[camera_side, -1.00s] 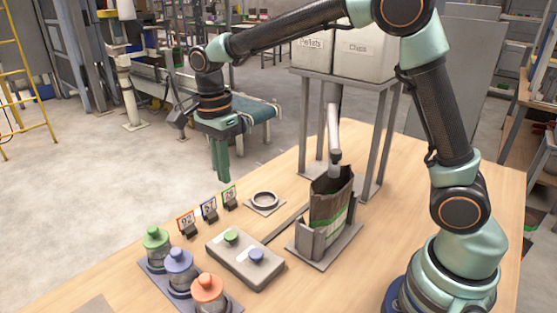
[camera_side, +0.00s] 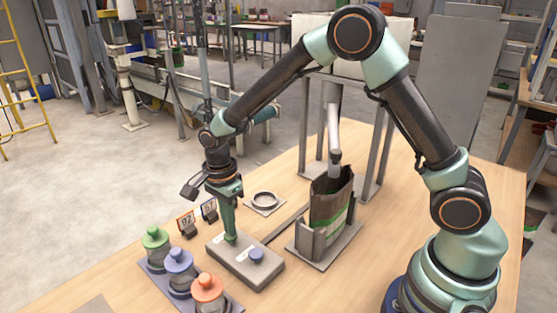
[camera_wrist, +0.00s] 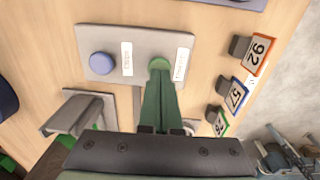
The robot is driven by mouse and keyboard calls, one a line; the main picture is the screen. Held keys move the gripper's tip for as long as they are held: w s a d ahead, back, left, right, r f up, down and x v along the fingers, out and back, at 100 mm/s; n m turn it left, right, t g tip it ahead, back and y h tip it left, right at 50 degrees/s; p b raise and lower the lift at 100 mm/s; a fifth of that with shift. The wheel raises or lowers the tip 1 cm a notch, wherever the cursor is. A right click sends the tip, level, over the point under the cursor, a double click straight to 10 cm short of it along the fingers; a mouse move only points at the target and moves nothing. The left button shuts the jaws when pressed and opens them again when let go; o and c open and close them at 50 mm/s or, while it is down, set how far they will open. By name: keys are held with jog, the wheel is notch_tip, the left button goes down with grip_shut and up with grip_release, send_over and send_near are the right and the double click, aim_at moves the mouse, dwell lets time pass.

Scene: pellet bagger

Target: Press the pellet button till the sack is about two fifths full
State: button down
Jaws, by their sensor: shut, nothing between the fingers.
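The button panel (camera_side: 245,265) is a grey box on the table. Its green button (camera_wrist: 159,64) and blue button (camera_side: 256,255) show in the wrist view, each beside a white label; the green one's seems to read Pellets, but it is small. My gripper (camera_side: 231,238) is shut and empty, pointing down with its tips at the green button. It hides most of that button; whether it presses it down I cannot tell. The dark sack (camera_side: 330,200) with a green band stands open in its holder (camera_side: 322,250) under the spout (camera_side: 334,145). Its fill level is not visible.
Green, blue and orange lidded jars (camera_side: 180,270) stand on a tray left of the panel. Number cards (camera_side: 187,222), 92 and 57, stand behind it; a third shows in the wrist view (camera_wrist: 218,120).

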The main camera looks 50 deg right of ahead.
jog(key=shift+f, duration=1)
jog(key=shift+s+f, duration=0.1)
jog(key=shift+s, duration=0.05)
dwell(6.8)
